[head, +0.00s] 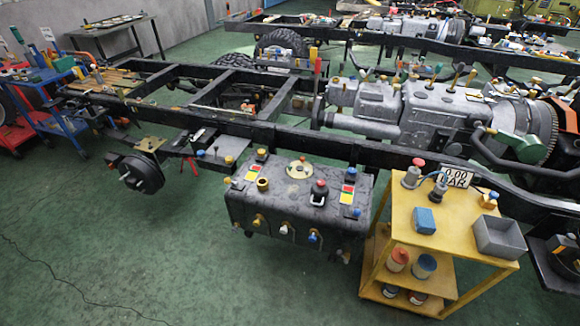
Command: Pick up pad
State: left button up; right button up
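A small blue block (425,221), which may be the pad, lies on the top shelf of the yellow cart (450,250) at the lower right. No other thing is clearly a pad. It sits to the left of an open grey bin (498,237) and apart from it. Neither of my grippers is in view.
A dark tank (295,200) and long chassis rails (270,130) lie beyond. Green floor (150,260) is open at left.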

aim_at(423, 219)
jog(key=z, duration=1.2)
